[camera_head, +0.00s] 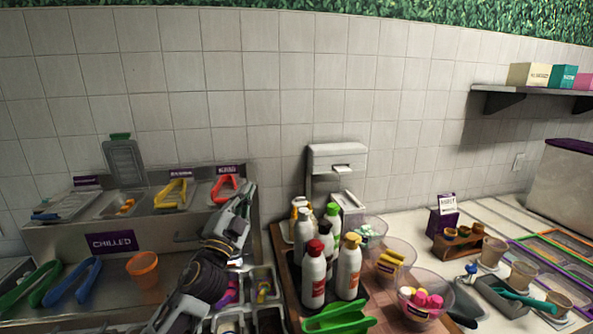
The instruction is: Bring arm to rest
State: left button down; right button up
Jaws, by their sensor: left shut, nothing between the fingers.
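My left arm rises from the bottom edge left of centre. My left gripper (246,192) is at its upper end, pointing up and slightly right in front of the chilled unit (60,240). Its fingers look shut and hold nothing. The red tongs (224,188) lie just left of the fingertips, and I cannot tell how close they are in depth. My right gripper does not show.
Several bottles (314,275) stand right of my arm on a wooden board, with green tongs (340,317) in front. Clear bowls (428,293) sit further right. An orange cup (143,268) and blue tongs (75,281) lie left. Topping bins (264,286) sit beside the arm.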

pick_arm(q)
jog(key=s+a+f+n+g+y, duration=0.3)
jog(key=f, duration=0.5)
jog(key=s+a+f+n+g+y, duration=0.2)
jog(key=s+a+f+n+g, duration=0.15)
jog(key=f, duration=0.55)
jog(key=s+a+f+n+g+y, duration=0.3)
jog(key=f+n, duration=0.1)
jog(key=f, duration=0.4)
jog(key=s+f+n+g+h, duration=0.1)
jog(key=s+f+g, duration=0.4)
jog(key=s+f, duration=0.5)
jog(key=s+f+n+g+h, duration=0.15)
jog(key=s+f+g, duration=0.4)
jog(key=s, duration=0.75)
jog(key=s+f+m, duration=0.1)
jog(key=s+f, duration=0.2)
jog(key=f, duration=3.1)
jog(key=s+a+f+g, duration=0.1)
jog(key=s+a+f, duration=0.2)
jog(key=s+f, duration=1.6)
jog(key=shift+s+a+f+g, duration=0.2)
jog(key=shift+s+g, duration=0.1)
jog(key=shift+s, duration=1.3)
